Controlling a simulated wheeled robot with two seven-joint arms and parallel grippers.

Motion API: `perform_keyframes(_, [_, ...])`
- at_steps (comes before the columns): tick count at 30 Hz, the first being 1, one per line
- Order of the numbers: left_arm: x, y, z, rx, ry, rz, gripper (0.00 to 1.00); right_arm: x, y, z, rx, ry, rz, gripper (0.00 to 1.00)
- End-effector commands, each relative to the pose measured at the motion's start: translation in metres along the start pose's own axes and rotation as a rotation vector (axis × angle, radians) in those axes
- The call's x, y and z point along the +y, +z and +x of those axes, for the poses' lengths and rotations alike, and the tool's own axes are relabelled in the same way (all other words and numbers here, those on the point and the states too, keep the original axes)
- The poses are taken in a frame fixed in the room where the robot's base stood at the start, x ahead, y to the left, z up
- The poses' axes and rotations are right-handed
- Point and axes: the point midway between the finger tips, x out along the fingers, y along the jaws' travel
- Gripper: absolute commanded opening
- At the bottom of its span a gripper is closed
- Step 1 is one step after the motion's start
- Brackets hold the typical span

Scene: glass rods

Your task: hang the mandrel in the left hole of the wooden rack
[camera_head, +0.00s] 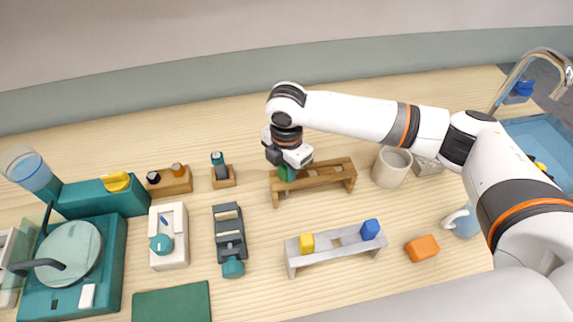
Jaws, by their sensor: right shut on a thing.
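The wooden rack (322,183) stands on the table near the middle, a low bench with openings in its top. My right gripper (285,164) is over the rack's left end, pointing down, and is shut on a green-handled piece, which I take for the mandrel (287,174). Its green block shows just below the fingers, at the level of the rack's top. The gripper covers part of it, and its lower part is hidden. I cannot tell whether it is in the left hole or just above it. My left gripper is not in view.
A grey rack (330,254) in front holds a yellow block (307,243) and a blue block (370,229). A beige cup (391,167) stands right of the wooden rack. A small wooden stand (223,178) is to its left. An orange block (422,248) lies at front right.

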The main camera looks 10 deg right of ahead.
Motion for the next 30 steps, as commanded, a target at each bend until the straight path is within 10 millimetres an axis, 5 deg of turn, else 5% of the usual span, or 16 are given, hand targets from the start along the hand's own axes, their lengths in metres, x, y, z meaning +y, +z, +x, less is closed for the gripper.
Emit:
perform_keyframes(14, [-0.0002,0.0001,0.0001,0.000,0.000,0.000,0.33,-0.0002,-0.0001,0.0004,0.000,-0.001,0.000,0.02])
perform_keyframes(15, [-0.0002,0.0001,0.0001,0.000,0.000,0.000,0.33,-0.0002,-0.0001,0.0003,0.000,-0.001,0.000,0.29])
perform_keyframes(19, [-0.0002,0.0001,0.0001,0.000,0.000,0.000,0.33,-0.0002,-0.0002,0.0003,0.001,-0.001,0.000,0.50])
perform_keyframes(30, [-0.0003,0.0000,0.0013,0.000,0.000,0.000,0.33,-0.0007,-0.0004,-0.0055,0.001,-0.002,0.000,0.50])
